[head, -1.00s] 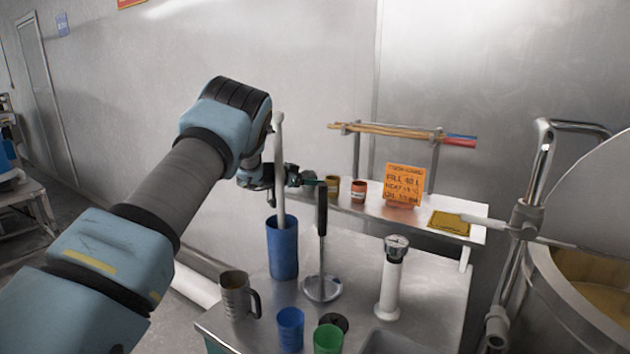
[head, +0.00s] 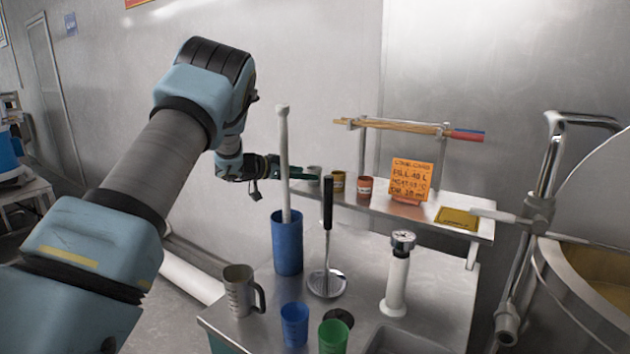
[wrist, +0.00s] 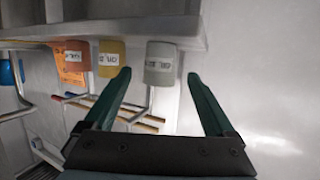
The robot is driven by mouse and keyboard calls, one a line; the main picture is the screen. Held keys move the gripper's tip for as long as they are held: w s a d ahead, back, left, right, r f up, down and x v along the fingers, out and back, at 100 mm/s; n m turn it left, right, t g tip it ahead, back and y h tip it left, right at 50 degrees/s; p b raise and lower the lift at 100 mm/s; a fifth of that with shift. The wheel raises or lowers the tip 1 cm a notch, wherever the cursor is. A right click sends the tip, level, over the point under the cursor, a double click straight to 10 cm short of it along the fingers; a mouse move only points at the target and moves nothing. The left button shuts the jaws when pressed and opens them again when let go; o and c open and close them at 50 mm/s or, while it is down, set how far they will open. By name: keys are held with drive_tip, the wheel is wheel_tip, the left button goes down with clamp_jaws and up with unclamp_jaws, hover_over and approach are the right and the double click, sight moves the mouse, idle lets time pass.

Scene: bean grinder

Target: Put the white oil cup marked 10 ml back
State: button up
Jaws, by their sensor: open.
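The white oil cup (head: 314,173) stands at the left end of the wall shelf, left of a yellow cup (head: 338,181) and an orange-red cup (head: 365,187). In the wrist view, which looks upside down, the white cup (wrist: 160,63) is a pale grey-white cup with a small label; its number is too blurred to read. My gripper (head: 300,171) is open just left of the cup. In the wrist view its green fingers (wrist: 158,78) are spread, with the cup beyond and between the tips; no contact shows.
The shelf (head: 400,212) also holds an orange card (head: 411,180) and a yellow pad (head: 457,219). Below it on the steel table are a tall blue container (head: 287,245) with a white rod, a dark-handled ladle (head: 327,240) and a metal jug (head: 240,292). A large pot stands right.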

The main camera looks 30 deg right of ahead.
drive_tip(key=b+v, duration=0.1)
drive_tip(key=v, duration=0.4)
drive_tip(key=w+a+r+n+t+y, duration=0.2)
drive_tip(key=w+a+n+t, duration=0.15)
drive_tip(key=a, duration=0.35)
drive_tip(key=w+a+r+n+t+y, duration=0.1)
drive_tip(key=w+a+n+t+y, duration=0.2)
drive_tip(key=a, duration=0.4)
drive_tip(key=a+f+n+t+y, duration=0.1)
drive_tip(key=a+n+t+y, duration=0.25)
drive_tip(key=a, duration=0.75)
drive_tip(key=s+a+f+n+g+y, duration=0.2)
drive_tip(key=s+a+y, duration=0.1)
drive_tip(key=s+a, duration=0.35)
drive_tip(key=s+a+f+n+g+y, duration=0.2)
drive_tip(key=s+a+f, duration=0.1)
drive_tip(key=s+a, duration=0.3)
drive_tip(key=s+a+f+n+g, duration=0.1)
drive_tip(key=s+a+g, duration=0.1)
drive_tip(key=s, duration=0.8)
drive_tip(key=s+a+f+g, duration=0.1)
drive_tip(key=s+g, duration=0.3)
drive_tip(key=s, duration=0.7)
drive_tip(key=shift+a+f+n+y, duration=0.4)
drive_tip(key=shift+f+y, duration=0.05)
drive_tip(key=shift+f, duration=0.3)
drive_tip(key=shift+s, duration=0.1)
